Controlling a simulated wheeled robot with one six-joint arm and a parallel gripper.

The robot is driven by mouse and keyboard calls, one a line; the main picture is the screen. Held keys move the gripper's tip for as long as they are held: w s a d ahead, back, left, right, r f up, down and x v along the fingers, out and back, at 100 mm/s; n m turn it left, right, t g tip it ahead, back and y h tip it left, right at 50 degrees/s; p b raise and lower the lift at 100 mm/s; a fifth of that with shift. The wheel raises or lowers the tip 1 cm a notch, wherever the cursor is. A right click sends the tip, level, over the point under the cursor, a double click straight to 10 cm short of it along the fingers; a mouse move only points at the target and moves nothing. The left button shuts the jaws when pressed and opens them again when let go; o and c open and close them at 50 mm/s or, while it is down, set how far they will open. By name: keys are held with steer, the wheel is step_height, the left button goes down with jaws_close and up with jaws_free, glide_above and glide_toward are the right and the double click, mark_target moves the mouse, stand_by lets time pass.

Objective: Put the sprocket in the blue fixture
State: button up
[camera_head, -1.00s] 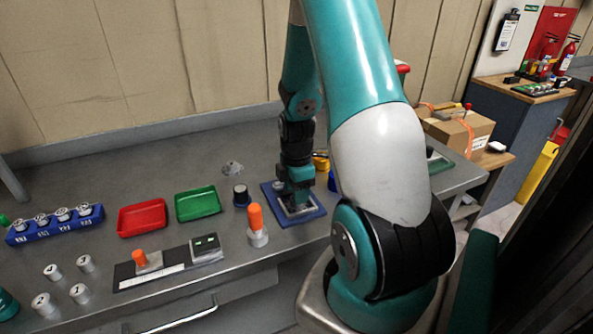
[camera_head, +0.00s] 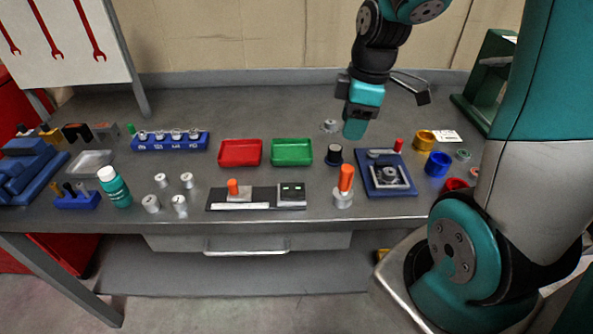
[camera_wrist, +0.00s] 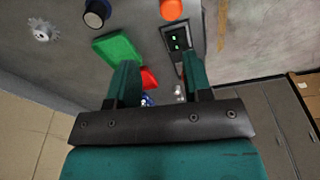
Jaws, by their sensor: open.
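A grey toothed sprocket (camera_head: 329,126) lies on the bare bench behind the black knob; it also shows at the upper left of the wrist view (camera_wrist: 42,30). The blue fixture (camera_head: 411,187) is a flat blue plate on the bench, right of the orange-handled piece. A grey square part with a round grey piece (camera_head: 390,173) sits on it; I cannot tell whether that round piece is toothed. My gripper (camera_head: 354,130) hangs above the bench, behind and left of the fixture. In the wrist view its fingers (camera_wrist: 160,74) are apart with nothing between them.
A black knob (camera_head: 334,154) and an orange-handled piece (camera_head: 344,188) stand left of the fixture. Green (camera_head: 292,152) and red (camera_head: 240,153) trays lie further left. Yellow (camera_head: 424,140) and blue (camera_head: 437,164) cups stand to the right. The bench behind the trays is clear.

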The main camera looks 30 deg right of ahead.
steer(key=s+a+r+m+y, duration=0.1)
steer(key=s+a+r, duration=0.1)
steer(key=s+a, duration=0.2)
steer(key=s+a+r+m+y, duration=0.1)
steer(key=s+a, duration=0.3)
steer(key=a, duration=0.7)
steer(key=s+a+r+m+g+y, duration=0.1)
steer(key=s+a+r, duration=0.2)
steer(key=a, duration=0.4)
steer(key=shift+s+a+r, duration=0.2)
steer(key=shift+s+r, duration=0.15)
steer(key=shift+s, duration=0.55)
